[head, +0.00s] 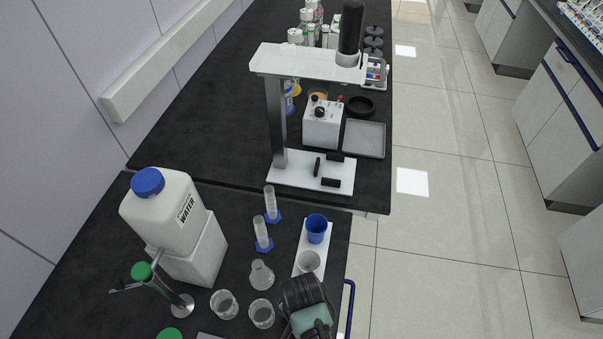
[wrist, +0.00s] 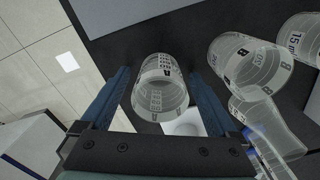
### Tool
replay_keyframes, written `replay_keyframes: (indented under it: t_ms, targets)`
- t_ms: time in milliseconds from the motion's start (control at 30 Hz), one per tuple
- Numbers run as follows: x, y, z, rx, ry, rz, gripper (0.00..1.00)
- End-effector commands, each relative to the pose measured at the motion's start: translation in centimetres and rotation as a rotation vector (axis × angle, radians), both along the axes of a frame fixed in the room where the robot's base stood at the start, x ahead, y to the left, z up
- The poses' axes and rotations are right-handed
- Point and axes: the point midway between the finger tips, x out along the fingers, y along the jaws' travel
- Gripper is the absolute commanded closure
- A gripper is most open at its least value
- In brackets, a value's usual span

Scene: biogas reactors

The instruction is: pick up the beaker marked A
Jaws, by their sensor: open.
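In the wrist view, a clear beaker (wrist: 160,88) with dark printed marks stands between the two blue fingers of my gripper (wrist: 160,76). The fingers are apart, one on each side of it, with a small gap visible. A third glass vessel (wrist: 302,42) is cut by the right edge.
A conical flask (head: 261,275) and two blue-footed cylinders (head: 263,234) (head: 271,204) stand behind the beakers. A white plate (head: 301,243) holds a blue cup (head: 316,229) and a grey cup (head: 309,262). A water container (head: 165,213) stands at left.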

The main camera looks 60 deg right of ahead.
Motion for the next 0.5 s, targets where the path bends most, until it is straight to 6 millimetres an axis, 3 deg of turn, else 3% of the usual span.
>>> replay_keyframes:
  t_ms: [200,500]
  targets:
    - [0.01,-0.01,-0.07,0.000,0.000,0.000,0.05]
    - [0.01,-0.01,-0.04,0.000,0.000,0.000,0.59]
